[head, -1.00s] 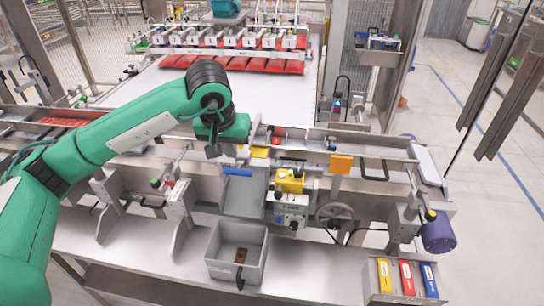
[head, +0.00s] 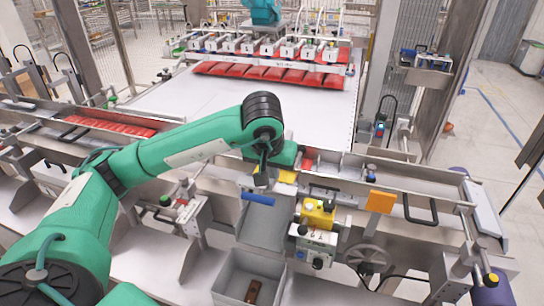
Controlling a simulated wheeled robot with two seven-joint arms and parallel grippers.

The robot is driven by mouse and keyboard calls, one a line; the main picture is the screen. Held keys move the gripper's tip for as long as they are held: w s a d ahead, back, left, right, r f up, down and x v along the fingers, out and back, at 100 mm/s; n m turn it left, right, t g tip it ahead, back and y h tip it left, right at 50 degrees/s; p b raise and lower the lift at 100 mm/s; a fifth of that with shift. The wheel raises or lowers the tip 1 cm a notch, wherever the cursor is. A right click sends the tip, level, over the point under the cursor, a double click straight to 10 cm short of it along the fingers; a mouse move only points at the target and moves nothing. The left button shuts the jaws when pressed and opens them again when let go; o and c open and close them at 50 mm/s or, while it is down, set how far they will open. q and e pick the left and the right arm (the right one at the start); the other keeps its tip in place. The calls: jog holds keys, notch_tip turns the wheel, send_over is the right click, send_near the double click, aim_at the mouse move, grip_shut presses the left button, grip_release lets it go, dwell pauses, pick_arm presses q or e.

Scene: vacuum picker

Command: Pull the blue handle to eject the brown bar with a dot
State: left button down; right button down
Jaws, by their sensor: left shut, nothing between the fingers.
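The blue handle (head: 258,199) is a short horizontal bar at the top of a grey chute, left of a yellow device. My left gripper (head: 262,181) points down just behind and above the handle, in front of the conveyor rail. Its fingers look shut and hold nothing; whether they touch the handle I cannot tell. A brown bar (head: 252,291) lies in the grey bin (head: 225,285) below the chute; I cannot make out a dot on it. My right gripper is out of view.
The yellow device (head: 318,213) stands close to the right of the chute, with a handwheel (head: 368,258) beyond it. An orange plate (head: 381,201) stands farther right. Red packs (head: 270,74) lie in a row at the back. A white table (head: 200,105) in front of them is clear.

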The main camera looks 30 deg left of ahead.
pick_arm(q)
jog(key=shift+x, duration=0.9)
jog(key=s, duration=0.1)
jog(key=s+p, duration=0.1)
jog(key=s+d+p, duration=0.1)
jog(key=s, duration=0.1)
jog(key=shift+f, duration=0.4)
jog(key=shift+f, duration=0.1)
